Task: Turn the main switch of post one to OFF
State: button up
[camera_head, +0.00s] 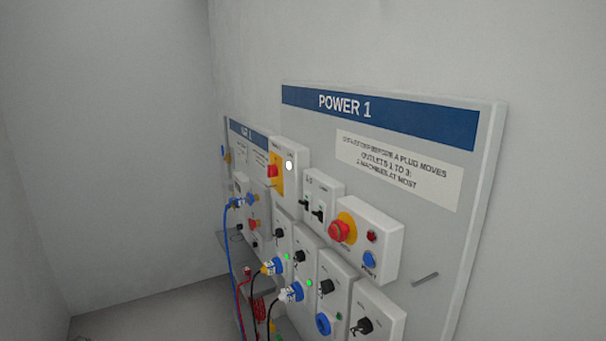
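The grey board headed POWER 1 (344,104) stands against the wall right of centre, seen at a slant. At its upper left is a switch box with a red rotary handle (272,171) on a yellow plate (278,182), which looks like the main switch. A white round lamp (289,165) sits beside the handle. The lettering around the handle is too small to read, so I cannot tell its position. My gripper is not in view.
A red emergency button (340,231) on yellow, a red lamp and a blue button (369,259) share a box to the right. Below are sockets, black knobs, blue plugs (291,292) and hanging cables (232,265). Another board (238,155) stands at left. Floor (150,307) at lower left looks clear.

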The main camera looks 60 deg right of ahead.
aim_at(271, 169)
jog(key=u, duration=0.15)
jog(key=i, duration=0.9)
jog(key=z, duration=0.05)
